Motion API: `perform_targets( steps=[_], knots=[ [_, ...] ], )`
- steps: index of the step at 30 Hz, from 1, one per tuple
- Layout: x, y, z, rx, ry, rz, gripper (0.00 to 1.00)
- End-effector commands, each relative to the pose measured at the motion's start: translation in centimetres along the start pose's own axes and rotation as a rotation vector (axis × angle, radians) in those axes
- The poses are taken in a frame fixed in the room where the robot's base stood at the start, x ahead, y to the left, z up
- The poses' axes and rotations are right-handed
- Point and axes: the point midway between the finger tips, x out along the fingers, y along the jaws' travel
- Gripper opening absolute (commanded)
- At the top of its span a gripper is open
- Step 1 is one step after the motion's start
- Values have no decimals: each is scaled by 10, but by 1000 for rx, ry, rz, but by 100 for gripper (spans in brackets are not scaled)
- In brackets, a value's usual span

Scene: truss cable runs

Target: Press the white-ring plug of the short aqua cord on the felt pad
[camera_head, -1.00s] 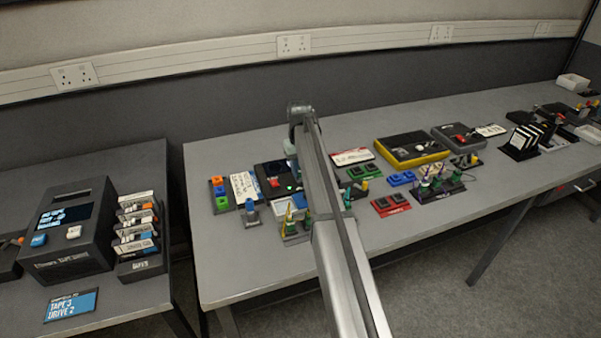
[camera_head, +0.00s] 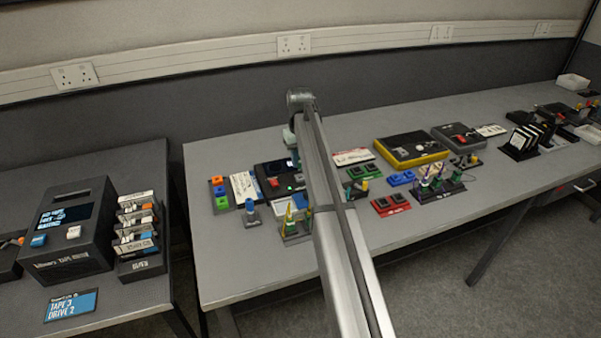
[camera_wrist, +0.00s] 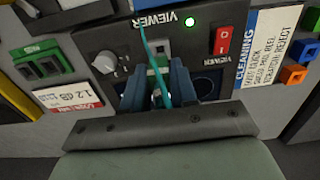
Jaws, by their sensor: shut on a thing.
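My gripper (camera_wrist: 157,92) shows in the wrist view with its two blue fingers close together, shut on the plug of the aqua cord. The thin aqua cord (camera_wrist: 147,45) rises from between the fingers across the dark viewer box (camera_wrist: 130,42). The plug is mostly hidden between the fingers, and I cannot make out its white ring clearly. The fingers are in front of the viewer's face, close to a small grey square part (camera_wrist: 162,46). In the head view the arm hides the fingertips. I cannot identify the felt pad in either view.
The viewer has a lit green lamp (camera_wrist: 190,21), a red switch (camera_wrist: 225,40) and a grey knob (camera_wrist: 105,62). A green block (camera_wrist: 42,63) and a white label card (camera_wrist: 68,97) lie left. Coloured blocks (camera_head: 219,191) and a plug rack (camera_head: 295,226) stand nearby in the head view.

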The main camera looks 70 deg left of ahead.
Motion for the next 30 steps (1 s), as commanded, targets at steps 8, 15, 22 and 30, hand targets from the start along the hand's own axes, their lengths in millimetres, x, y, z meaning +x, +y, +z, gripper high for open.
perform_targets(
  steps=[8,15,22,30],
  knots=[
    [-6,0,0,0,0,0,0],
    [-6,-1,2,0,0,0,0],
    [-2,-23,26,-1,0,0,0],
    [7,-70,78,-2,0,0,0]
  ],
)
